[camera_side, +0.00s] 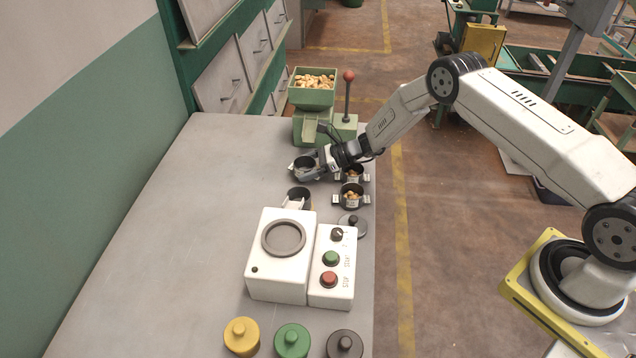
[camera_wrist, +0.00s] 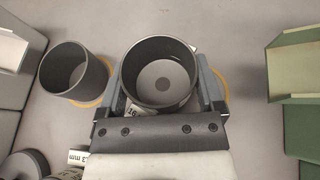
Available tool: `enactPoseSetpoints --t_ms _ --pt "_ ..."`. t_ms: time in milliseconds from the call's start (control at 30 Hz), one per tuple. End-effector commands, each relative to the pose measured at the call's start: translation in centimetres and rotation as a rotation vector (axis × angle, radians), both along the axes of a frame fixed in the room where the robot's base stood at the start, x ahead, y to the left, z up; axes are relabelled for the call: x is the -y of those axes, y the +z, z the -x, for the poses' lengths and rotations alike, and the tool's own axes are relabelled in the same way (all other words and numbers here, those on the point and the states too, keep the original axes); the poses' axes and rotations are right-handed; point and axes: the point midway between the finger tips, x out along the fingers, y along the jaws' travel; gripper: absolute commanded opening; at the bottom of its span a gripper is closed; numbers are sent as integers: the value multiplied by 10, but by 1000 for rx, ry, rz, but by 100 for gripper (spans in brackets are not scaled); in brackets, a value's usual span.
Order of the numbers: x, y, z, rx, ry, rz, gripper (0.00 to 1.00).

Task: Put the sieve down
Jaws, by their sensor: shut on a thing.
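My gripper (camera_side: 308,170) is shut on a dark grey round sieve (camera_wrist: 160,95), with one finger on each side of its wall. I cannot tell whether the sieve's base touches the table. A second dark sieve (camera_wrist: 72,72) stands to the left on a similar ring; it also shows in the side view (camera_side: 299,194).
A green hopper of nuts (camera_side: 313,95) with a red-knobbed lever (camera_side: 348,90) stands just behind. A white machine (camera_side: 282,270) with a button box (camera_side: 332,280) stands in front. The table's left side is clear.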

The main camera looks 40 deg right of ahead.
Motion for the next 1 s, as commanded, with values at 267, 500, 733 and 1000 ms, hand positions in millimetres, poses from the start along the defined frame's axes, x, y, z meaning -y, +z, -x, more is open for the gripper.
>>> enactPoseSetpoints --t_ms 267,500,733,1000 --pt "3 1 -3 2 -1 0 26" --pt "13 2 -12 4 -2 1 26" --pt "26 1 -26 3 -1 1 26" --pt "26 -11 -26 1 -1 1 26"
